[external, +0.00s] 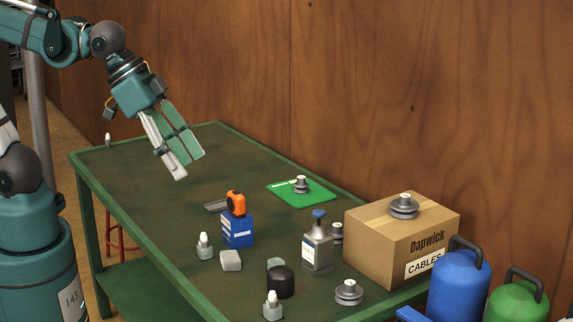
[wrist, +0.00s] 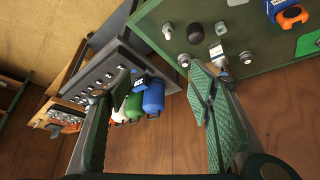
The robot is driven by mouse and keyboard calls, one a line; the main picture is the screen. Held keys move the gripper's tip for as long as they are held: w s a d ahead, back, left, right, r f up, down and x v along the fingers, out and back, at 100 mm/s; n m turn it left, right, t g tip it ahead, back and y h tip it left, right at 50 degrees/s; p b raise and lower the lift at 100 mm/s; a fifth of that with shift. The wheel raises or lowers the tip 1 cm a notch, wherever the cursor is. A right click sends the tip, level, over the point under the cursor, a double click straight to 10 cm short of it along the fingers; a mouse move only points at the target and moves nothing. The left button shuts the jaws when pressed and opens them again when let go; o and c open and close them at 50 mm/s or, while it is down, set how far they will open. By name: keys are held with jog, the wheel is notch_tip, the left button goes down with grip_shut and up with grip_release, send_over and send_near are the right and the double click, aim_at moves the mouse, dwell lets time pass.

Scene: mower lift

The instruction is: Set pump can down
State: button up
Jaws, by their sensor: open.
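The pump can (external: 318,247), a grey can with a blue top and a pale label, stands upright on the green table (external: 150,185), left of the cardboard box. My gripper (external: 190,167) is open and empty, high above the far left part of the table and well apart from the can. In the wrist view my gripper's fingers (wrist: 152,84) are spread with nothing between them. A small grey thing with a pale patch in that view may be the can, but I cannot tell.
A cardboard box (external: 388,246) carries a grey suction cup (external: 404,206). Near the can are a black cylinder (external: 281,282), a blue box (external: 238,232) with an orange tape measure (external: 236,203) and small bottles. A green mat (external: 302,195) lies behind. The table's far left is mostly clear.

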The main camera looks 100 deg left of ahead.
jog(key=s, duration=0.1)
jog(key=s+d, duration=0.1)
jog(key=s+d+m, duration=0.1)
jog(key=shift+s+f+t, duration=0.15)
jog(key=shift+f+t, duration=0.15)
jog(key=shift+t, duration=0.1)
jog(key=shift+f+b, duration=1.65)
jog(key=shift+f, duration=0.05)
